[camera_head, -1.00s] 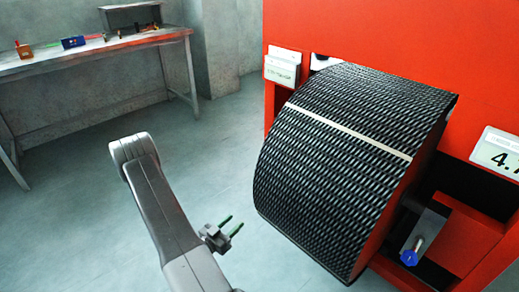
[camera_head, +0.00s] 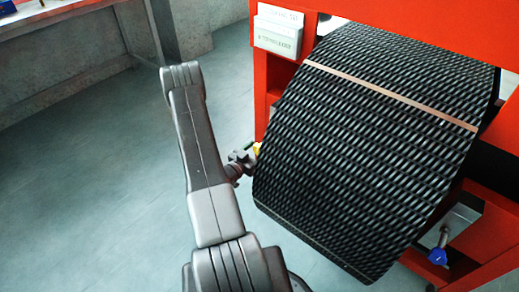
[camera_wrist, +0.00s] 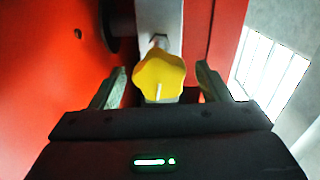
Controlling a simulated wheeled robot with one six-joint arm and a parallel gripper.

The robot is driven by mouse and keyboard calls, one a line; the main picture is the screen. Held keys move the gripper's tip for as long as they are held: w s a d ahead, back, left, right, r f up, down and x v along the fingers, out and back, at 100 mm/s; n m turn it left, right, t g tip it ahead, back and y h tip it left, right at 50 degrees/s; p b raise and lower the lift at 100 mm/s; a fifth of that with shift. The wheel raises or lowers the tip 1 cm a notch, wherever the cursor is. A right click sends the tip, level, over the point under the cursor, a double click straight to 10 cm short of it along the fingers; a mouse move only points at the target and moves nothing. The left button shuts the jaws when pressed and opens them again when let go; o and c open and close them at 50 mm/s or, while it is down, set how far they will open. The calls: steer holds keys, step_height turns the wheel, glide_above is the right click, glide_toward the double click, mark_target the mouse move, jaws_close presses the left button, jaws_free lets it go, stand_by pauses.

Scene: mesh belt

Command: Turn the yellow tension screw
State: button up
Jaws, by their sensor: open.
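The yellow tension screw (camera_wrist: 159,75) has a lobed knob with a pale mark on its face. It sits on a metal shaft below a grey block (camera_wrist: 159,22) in the wrist view. My gripper (camera_wrist: 158,88) is open, with one finger on each side of the knob and a visible gap on both sides. In the head view my gripper (camera_head: 243,158) is at the left edge of the mesh belt (camera_head: 370,150), and a small yellow part of the screw (camera_head: 257,148) shows beside it. The rest of the screw is hidden there.
The red machine frame (camera_head: 400,18) surrounds the belt, and a red panel (camera_wrist: 50,80) stands close on the left in the wrist view. A blue screw (camera_head: 438,256) is at the belt's right side. A label holder (camera_head: 280,32) hangs above. Floor at left is clear.

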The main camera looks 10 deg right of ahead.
steer(key=shift+w+d, duration=0.4)
steer(key=shift+d, duration=0.2)
steer(key=c, duration=1)
steer(key=shift+f+m+b, duration=0.1)
steer(key=shift+m+b, duration=0.2)
steer(key=shift+b, duration=0.4)
